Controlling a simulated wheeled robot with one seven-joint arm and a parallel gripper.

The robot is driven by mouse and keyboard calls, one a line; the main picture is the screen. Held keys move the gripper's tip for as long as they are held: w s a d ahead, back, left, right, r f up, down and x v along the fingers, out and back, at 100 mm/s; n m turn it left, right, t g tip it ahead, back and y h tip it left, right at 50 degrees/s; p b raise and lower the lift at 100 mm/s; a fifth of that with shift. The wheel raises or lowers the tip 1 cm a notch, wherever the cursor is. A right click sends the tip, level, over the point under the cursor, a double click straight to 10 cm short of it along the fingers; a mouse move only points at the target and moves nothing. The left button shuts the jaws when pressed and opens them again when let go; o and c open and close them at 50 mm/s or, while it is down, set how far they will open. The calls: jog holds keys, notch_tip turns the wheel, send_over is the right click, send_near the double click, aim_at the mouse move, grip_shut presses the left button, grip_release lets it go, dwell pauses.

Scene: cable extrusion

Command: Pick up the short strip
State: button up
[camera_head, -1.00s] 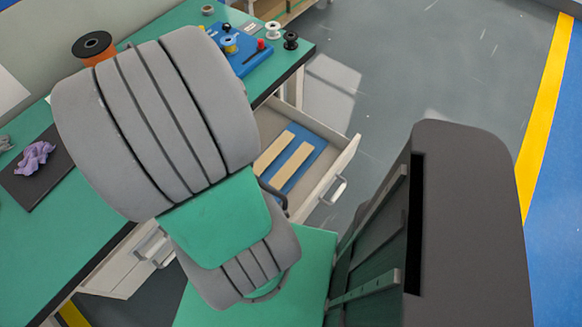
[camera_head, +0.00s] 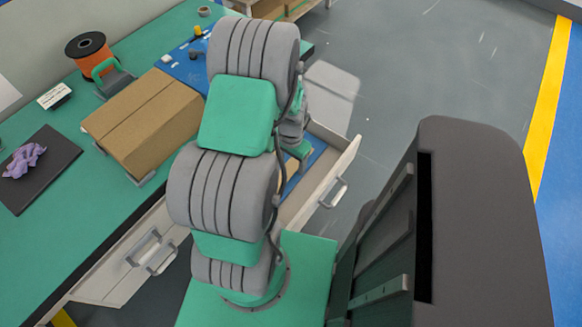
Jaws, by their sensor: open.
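A small tan piece of a strip (camera_head: 291,166) shows beside my arm, on the blue liner (camera_head: 306,169) of the open drawer (camera_head: 335,178). The rest of it, and any other strip, is hidden behind my arm. I cannot tell whether this piece is the short strip. The last links of my arm come down over the left part of the drawer. My gripper's fingers are hidden behind the arm, so I cannot see whether they touch a strip.
A cardboard box (camera_head: 145,120) stands on the green bench, left of my arm. An orange spool (camera_head: 90,50), a blue tray (camera_head: 186,66) and a dark mat with purple cloth (camera_head: 24,160) also lie there. A lower drawer (camera_head: 150,255) is open. Floor right of the drawers is clear.

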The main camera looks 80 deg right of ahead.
jog(key=shift+f, duration=0.1)
jog(key=c, duration=1.1)
